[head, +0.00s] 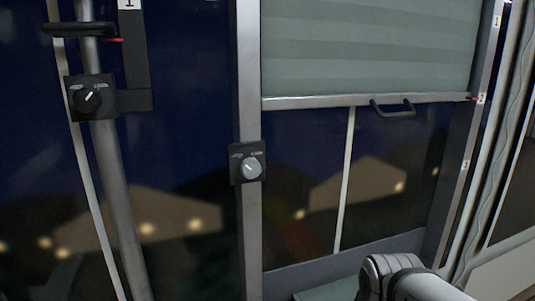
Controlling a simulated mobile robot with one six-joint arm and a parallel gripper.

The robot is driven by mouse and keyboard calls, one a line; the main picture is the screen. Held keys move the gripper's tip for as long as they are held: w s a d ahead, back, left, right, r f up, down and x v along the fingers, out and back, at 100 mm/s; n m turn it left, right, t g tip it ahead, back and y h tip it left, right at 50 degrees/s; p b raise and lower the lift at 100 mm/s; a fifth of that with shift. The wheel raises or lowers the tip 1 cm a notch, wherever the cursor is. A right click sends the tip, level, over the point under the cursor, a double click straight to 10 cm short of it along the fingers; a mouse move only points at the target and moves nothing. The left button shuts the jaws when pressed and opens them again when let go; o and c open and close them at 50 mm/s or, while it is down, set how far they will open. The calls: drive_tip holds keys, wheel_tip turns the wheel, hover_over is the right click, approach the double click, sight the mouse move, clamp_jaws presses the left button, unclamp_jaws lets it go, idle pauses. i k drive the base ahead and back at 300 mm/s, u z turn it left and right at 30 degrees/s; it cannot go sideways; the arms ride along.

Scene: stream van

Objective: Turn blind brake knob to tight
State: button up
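A grey round knob (251,168) sits on a small black plate (236,177) on the grey upright left of the blind. The plate's small lettering is too blurred to read, and the knob's pointer direction is unclear. A second, black knob (93,99) sits on a black box on a pole at the upper left; its white mark points up and right. The frame does not label which is the blind brake. My gripper is not in view.
A dark handle (393,107) hangs below the blind's rail. A numbered strip (481,98) with a red pointer runs along the right. A dark lever (78,29) crosses the left pole (128,210). Part of my arm shows at the lower right, apart from both knobs.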

sight(250, 168)
drive_tip(key=z, duration=0.05)
drive_tip(key=k, duration=0.85)
drive_tip(key=z, duration=0.25)
drive_tip(key=i, duration=0.45)
drive_tip(key=z, duration=0.05)
